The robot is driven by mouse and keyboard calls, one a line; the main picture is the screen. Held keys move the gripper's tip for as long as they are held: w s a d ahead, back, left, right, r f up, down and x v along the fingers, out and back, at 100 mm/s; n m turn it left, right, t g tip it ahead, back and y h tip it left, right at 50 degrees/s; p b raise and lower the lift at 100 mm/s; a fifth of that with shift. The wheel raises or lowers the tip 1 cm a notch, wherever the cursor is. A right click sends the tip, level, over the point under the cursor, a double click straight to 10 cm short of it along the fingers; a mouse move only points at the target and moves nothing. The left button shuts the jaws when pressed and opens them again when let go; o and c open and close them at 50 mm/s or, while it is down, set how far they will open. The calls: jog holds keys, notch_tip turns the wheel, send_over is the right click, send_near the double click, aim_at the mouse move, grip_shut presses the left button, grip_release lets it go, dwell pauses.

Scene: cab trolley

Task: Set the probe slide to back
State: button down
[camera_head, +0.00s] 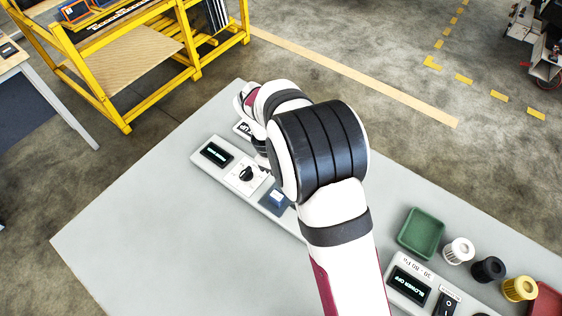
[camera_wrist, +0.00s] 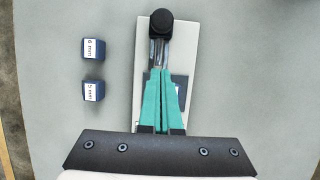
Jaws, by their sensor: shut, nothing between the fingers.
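In the wrist view a round black knob (camera_wrist: 161,21) sits at the upper end of a white panel (camera_wrist: 185,50), with shiny metal below it. It looks like the probe slide's handle, but its set position cannot be read. My gripper (camera_wrist: 161,71) has green fingers, shut and empty, pointing at the knob from below in the picture. The fingertips overlap the shiny metal; I cannot tell whether they touch it. A dark plate (camera_wrist: 180,84) on the panel is partly hidden by the fingers. In the head view my arm hides the gripper and the knob.
Two blue blocks marked 6 mm (camera_wrist: 93,50) and 5 mm (camera_wrist: 93,91) lie left of the panel. The head view shows a control panel with a display (camera_head: 216,153) and rotary knob (camera_head: 246,174), a green tray (camera_head: 421,233) and several filters at right. The table's left part is clear.

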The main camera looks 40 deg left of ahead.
jog(key=v, duration=0.8)
jog(key=shift+r, duration=0.3)
